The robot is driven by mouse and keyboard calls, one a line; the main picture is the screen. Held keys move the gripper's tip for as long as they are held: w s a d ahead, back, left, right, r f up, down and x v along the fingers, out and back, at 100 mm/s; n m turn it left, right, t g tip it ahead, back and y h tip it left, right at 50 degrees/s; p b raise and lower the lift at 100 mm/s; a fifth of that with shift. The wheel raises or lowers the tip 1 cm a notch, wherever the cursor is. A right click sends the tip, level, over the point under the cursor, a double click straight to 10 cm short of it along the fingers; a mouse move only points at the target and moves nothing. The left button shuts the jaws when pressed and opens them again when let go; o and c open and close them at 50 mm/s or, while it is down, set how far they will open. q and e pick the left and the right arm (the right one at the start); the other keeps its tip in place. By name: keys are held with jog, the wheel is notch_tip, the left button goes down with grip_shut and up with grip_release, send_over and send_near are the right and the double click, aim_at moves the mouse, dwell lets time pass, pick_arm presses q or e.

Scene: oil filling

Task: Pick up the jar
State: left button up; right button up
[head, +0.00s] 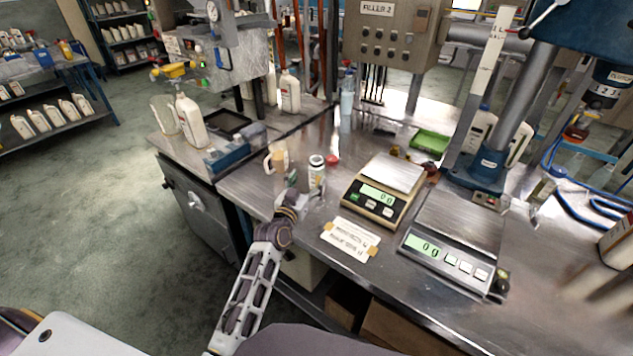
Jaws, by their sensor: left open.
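A small pale jar (317,172) with a dark ring at its top stands upright on the metal workbench (330,205), left of the beige scale. My left gripper (304,191) is open just in front of the jar, at the end of the arm that comes up from below. Its fingers are close to the jar's lower part; I cannot tell whether they touch it. My right gripper is not in view.
A beige scale (383,195) and a grey scale (446,250) stand to the right, with a paper label (350,239) in front. White bottles (190,121) stand further left.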

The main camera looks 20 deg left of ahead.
aim_at(313, 173)
pick_arm(q)
jog(key=shift+w+d, duration=0.15)
jog(key=shift+w, duration=1.5)
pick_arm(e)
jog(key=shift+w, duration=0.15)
pick_arm(q)
jog(key=shift+w, duration=0.7)
jog(key=shift+w+d+f, duration=0.15)
jog(key=shift+w, duration=1.2)
jog(key=shift+w+b, duration=0.3)
jog(key=shift+w, duration=0.2)
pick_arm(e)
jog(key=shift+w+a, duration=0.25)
pick_arm(q)
jog(key=shift+c, duration=0.4)
